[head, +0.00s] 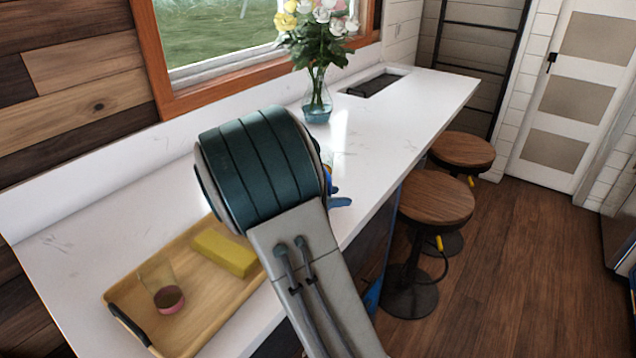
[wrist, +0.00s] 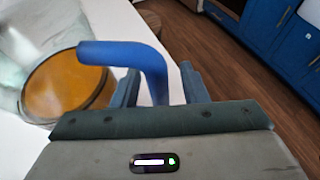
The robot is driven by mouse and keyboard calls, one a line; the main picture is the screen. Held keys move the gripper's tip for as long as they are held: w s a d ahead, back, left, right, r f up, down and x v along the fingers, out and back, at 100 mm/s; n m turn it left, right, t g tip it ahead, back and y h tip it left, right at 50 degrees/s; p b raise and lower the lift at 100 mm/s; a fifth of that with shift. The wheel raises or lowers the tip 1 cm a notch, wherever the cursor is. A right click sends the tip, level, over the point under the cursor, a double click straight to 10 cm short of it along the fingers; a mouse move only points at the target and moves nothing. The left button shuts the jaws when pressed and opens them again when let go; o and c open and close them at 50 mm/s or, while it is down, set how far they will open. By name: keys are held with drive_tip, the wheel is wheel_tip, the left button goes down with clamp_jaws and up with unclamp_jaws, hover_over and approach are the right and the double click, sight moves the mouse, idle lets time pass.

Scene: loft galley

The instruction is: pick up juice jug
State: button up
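The juice jug (wrist: 68,85) is at the left of the wrist view, a clear vessel with orange juice inside. Its thick blue handle (wrist: 150,62) reaches out to the right and bends down between the fingers of my gripper (wrist: 160,85). The fingers stand apart on either side of the handle, with a visible gap at the right finger. In the head view my arm hides most of the jug and the gripper. Only small blue parts show beside the arm there, above the counter edge.
A wooden tray (head: 205,318) on the white counter (head: 80,215) holds a glass (head: 168,296) and a yellow block (head: 225,252). A flower vase (head: 317,103) stands farther back, near a sink (head: 375,82). Wooden stools (head: 436,197) stand along the counter's right side.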

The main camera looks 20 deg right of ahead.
clamp_jaws()
idle(1.4)
